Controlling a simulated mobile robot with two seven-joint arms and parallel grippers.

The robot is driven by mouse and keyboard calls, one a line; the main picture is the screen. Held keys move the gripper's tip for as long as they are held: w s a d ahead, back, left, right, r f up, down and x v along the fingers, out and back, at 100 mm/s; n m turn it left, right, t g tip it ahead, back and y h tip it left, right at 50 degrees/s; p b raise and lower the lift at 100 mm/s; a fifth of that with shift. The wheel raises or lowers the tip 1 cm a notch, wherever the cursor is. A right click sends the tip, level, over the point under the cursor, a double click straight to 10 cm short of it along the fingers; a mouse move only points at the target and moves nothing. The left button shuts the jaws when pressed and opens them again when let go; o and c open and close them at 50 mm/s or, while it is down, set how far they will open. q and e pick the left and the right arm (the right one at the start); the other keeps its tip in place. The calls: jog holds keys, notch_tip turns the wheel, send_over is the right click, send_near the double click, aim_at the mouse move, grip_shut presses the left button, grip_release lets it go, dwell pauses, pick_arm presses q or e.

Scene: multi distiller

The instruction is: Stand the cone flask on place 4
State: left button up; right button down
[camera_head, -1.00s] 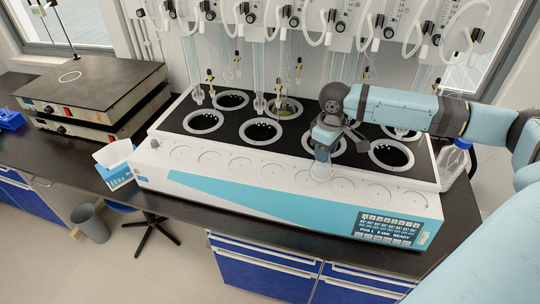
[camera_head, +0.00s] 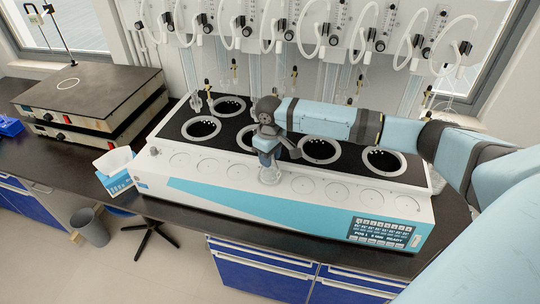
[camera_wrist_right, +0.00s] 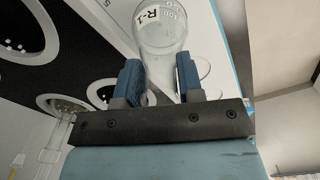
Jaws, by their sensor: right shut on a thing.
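The clear cone flask (camera_head: 270,177) hangs below my right gripper (camera_head: 267,154) over the white front ledge of the distiller (camera_head: 210,195). In the right wrist view the flask (camera_wrist_right: 160,22) shows an R-1 label and graduation marks. My right gripper (camera_wrist_right: 160,82) is shut on its narrow part, one blue finger on each side. The flask looks about upright, near the middle of the row of round marked places (camera_head: 303,185). I cannot tell whether its base touches the ledge. My left gripper is not in view.
Black round wells with grey rings (camera_head: 201,129) lie behind the ledge, with glass tubes and hoses above. A white-and-blue box (camera_head: 116,172) stands at the left end. The marked places to either side look empty. A control display (camera_head: 382,232) is on the front.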

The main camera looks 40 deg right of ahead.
jog(key=shift+f, duration=0.3)
jog(key=c, duration=0.7)
grip_release()
jog(key=shift+f, duration=0.15)
jog(key=shift+c, duration=0.2)
notch_tip(320, 180, up, 8)
jog(key=b, duration=0.1)
jog(key=shift+f, duration=0.1)
